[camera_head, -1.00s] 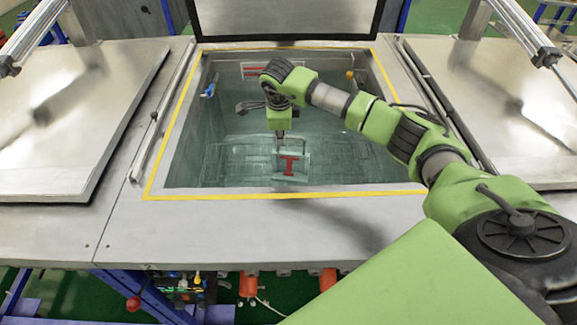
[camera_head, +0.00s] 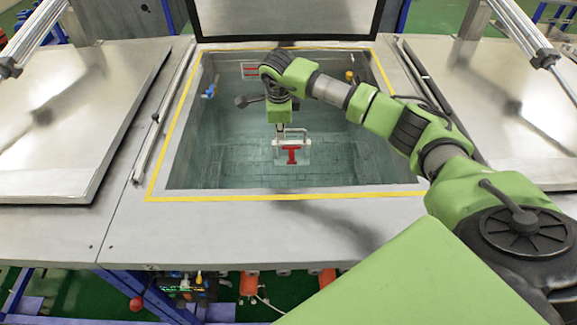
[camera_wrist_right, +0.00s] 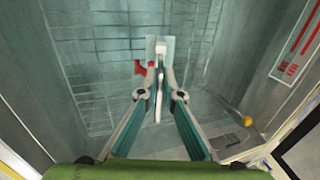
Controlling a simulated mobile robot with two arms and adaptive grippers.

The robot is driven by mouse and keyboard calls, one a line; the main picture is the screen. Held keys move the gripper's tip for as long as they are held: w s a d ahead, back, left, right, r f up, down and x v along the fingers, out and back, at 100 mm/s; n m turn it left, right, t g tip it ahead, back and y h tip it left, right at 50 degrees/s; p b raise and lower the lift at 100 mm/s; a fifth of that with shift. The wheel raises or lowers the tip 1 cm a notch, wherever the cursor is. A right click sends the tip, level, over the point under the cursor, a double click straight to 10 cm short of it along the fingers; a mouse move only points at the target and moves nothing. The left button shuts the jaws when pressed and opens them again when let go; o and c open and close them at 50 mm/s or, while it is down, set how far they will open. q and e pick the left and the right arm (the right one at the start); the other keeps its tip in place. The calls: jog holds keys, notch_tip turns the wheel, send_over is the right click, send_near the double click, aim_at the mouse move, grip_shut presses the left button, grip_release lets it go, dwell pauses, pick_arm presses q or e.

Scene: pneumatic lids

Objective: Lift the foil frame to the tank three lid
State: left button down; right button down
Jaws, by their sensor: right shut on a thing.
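The foil frame (camera_head: 307,150) is a small pale frame with a red I-shaped piece. It hangs upright inside the open tank. My right gripper (camera_head: 281,130) points down above it and is shut on its upper part. In the right wrist view, the fingers (camera_wrist_right: 161,90) close on the thin frame (camera_wrist_right: 159,48), seen edge-on, with some red beside it. An open lid (camera_head: 285,18) with a dark frame stands upright behind the tank. I cannot read which lid is number three. My left gripper is not in view.
The tank rim (camera_head: 170,150) has a yellow border. Flat metal lids lie at left (camera_head: 75,120) and right (camera_head: 520,115). A blue fitting (camera_head: 209,91) and a red-marked sign (camera_head: 257,70) are on the tank walls. Water fills the tank below.

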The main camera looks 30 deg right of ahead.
notch_tip(320, 180, up, 22)
jog(key=p, duration=1.2)
jog(key=shift+p, duration=0.3)
dwell(4.0)
